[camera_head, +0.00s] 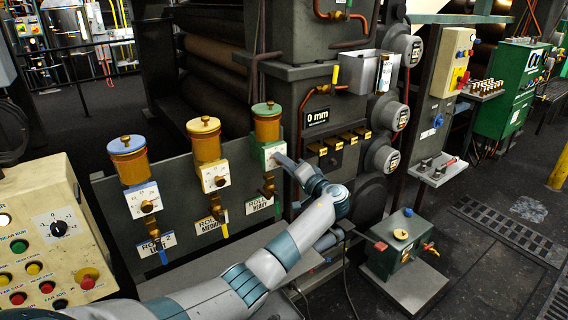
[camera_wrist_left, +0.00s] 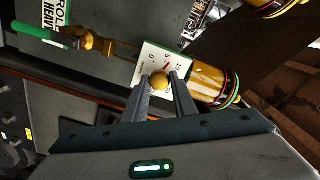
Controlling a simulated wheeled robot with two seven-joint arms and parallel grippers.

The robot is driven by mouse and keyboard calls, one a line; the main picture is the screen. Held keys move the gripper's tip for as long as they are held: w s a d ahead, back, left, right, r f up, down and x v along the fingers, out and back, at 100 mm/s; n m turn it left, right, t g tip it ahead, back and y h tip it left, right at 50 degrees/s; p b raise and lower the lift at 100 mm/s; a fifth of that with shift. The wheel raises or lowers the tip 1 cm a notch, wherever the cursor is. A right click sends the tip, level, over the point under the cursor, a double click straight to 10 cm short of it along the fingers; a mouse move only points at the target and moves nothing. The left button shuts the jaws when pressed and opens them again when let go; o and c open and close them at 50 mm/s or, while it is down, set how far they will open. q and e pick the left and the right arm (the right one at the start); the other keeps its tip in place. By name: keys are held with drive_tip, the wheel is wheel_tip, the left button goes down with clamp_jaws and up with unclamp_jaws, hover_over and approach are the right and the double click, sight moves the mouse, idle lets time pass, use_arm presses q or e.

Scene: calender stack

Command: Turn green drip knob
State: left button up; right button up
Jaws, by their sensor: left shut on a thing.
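The green-topped drip oiler (camera_head: 267,128) stands at the right end of the grey panel, with an amber cylinder and a white dial plate (camera_head: 264,153) in a green frame. My left gripper (camera_head: 279,160) reaches its dial from the right. In the left wrist view the brass knob (camera_wrist_left: 160,81) sits between the two fingertips (camera_wrist_left: 161,84), which are shut on it. The dial face (camera_wrist_left: 160,62) shows 0, 5 and 10 with a red pointer. In the head view the fingers largely hide the knob. My right gripper is not in view.
A yellow oiler (camera_head: 206,140) and a blue oiler (camera_head: 128,160) stand to the left. Below the green one are a brass valve (camera_head: 267,188) and the "ROLL HEAVY" label (camera_head: 259,204). A cream button console (camera_head: 45,240) is at the left; a green pedestal box (camera_head: 400,245) is at the right.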

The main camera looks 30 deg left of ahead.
use_arm(q)
drive_tip(key=shift+s+f+m+p, duration=0.1)
drive_tip(key=shift+m+p, duration=2.7)
drive_tip(key=shift+m, duration=2.65)
drive_tip(key=shift+s+f+m+p, duration=0.1)
drive_tip(key=shift+m+p, duration=2.7)
drive_tip(key=shift+m, duration=2.6)
drive_tip(key=shift+s+f+m+p, duration=0.1)
drive_tip(key=shift+m+p, duration=2.7)
drive_tip(key=shift+m, duration=2.65)
drive_tip(key=o, duration=0.9)
drive_tip(key=shift+o, duration=0.6)
